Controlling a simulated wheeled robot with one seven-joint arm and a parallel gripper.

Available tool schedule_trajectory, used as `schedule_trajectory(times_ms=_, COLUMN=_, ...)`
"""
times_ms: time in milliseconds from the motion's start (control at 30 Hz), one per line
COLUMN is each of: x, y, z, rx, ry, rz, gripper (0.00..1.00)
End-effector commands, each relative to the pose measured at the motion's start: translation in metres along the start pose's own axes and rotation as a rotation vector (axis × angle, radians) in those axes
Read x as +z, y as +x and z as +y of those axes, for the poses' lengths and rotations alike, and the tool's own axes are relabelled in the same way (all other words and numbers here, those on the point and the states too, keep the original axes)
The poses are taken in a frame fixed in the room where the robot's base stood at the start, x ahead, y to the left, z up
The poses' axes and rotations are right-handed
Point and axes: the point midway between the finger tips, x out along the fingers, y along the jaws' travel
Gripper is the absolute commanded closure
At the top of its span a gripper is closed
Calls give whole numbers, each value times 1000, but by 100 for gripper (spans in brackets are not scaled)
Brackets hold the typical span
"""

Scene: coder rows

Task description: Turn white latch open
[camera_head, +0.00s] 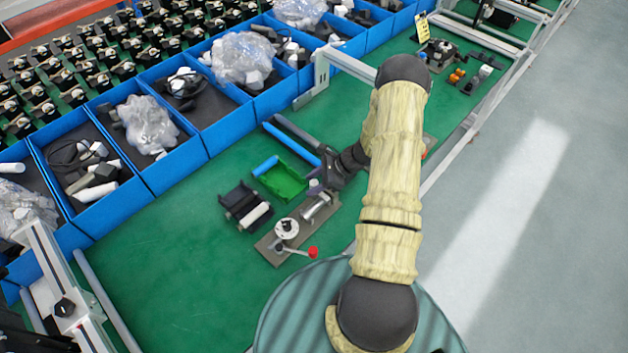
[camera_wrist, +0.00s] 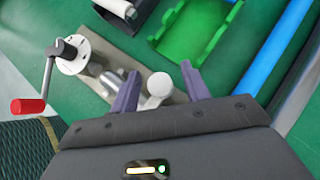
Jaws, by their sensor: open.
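My gripper (camera_wrist: 160,78) is open, its two purple fingers apart over the metal fixture plate (camera_wrist: 122,55). A pale, round-ended latch piece (camera_wrist: 158,86) shows between the fingers, its lower end going out of sight at the gripper body. I cannot tell whether either finger touches it. A white disc (camera_wrist: 72,56) with a crank and a red handle (camera_wrist: 28,105) is at the plate's left end. In the head view my gripper (camera_head: 318,184) is at the upper end of the fixture plate (camera_head: 266,246), and the latch piece is hard to make out there.
A green tray (camera_head: 283,182) and a black holder with a white roller (camera_head: 246,208) lie beside the plate. Blue bars (camera_head: 292,144) lie behind. Blue bins (camera_head: 170,172) of parts line the back of the green table. The table's lower left is clear (camera_head: 165,265).

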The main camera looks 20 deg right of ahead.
Motion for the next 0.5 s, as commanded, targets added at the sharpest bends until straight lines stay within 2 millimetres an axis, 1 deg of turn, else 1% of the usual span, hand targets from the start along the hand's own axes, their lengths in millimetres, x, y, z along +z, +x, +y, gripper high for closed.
schedule_trajectory(times_ms=200, x=0, y=0, z=0, rx=0, ry=-1, rz=0, gripper=54)
schedule_trajectory(times_ms=267, x=0, y=0, z=0, rx=0, ry=-1, rz=0, gripper=65)
schedule_trajectory(times_ms=300, x=0, y=0, z=0, rx=0, ry=0, rz=0, gripper=73)
schedule_trajectory(times_ms=433, x=0, y=0, z=0, rx=0, ry=-1, rz=0, gripper=98)
schedule_trajectory(times_ms=500, x=0, y=0, z=0, rx=0, ry=-1, rz=0, gripper=98)
